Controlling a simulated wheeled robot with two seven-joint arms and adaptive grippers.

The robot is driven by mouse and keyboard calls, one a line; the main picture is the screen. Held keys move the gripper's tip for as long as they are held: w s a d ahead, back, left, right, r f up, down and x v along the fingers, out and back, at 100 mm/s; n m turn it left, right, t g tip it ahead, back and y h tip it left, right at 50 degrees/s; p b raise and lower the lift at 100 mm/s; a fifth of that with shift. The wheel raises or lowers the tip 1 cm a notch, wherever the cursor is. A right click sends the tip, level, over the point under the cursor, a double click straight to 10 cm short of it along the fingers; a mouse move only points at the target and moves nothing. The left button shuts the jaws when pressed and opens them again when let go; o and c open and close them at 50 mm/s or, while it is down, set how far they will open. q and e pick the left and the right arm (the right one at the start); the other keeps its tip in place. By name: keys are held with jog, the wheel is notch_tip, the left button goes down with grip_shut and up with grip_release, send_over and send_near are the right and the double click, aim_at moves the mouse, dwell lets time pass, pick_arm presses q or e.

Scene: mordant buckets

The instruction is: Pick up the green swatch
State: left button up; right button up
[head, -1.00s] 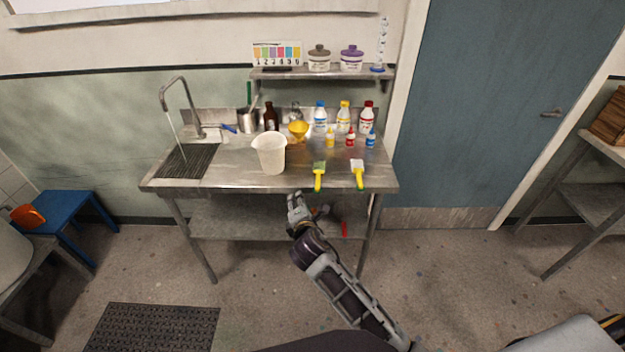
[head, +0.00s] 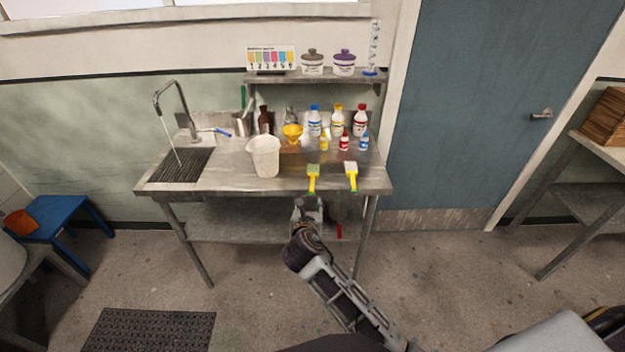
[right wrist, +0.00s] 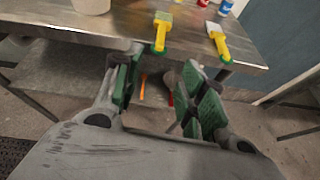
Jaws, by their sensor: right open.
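I cannot single out a separate green swatch. The nearest match in colour is a yellow-handled brush (head: 313,178) with a greenish head, lying at the front edge of the steel table (head: 220,180); it also shows in the right wrist view (right wrist: 160,36). A second yellow-handled brush (head: 351,177) with a pale head lies to its right. A card (head: 271,58) with coloured patches, one of them green, stands on the wall shelf. My right gripper (head: 308,207) is open and empty, below and in front of the tabletop edge. Green pads line its fingers (right wrist: 162,92). My left gripper is out of view.
The lower shelf (head: 235,220) holds a red item (head: 339,231). Floor in front is clear.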

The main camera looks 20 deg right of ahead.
jog(key=shift+n, duration=0.4)
send_near(311, 190)
jog(key=shift+x, duration=2.05)
jog(key=shift+d+f, duration=0.1)
jog(key=shift+f, duration=0.05)
jog(key=shift+r+x, duration=0.2)
jog(key=shift+x, duration=2.4)
jog(key=shift+c, duration=0.3)
grip_shut()
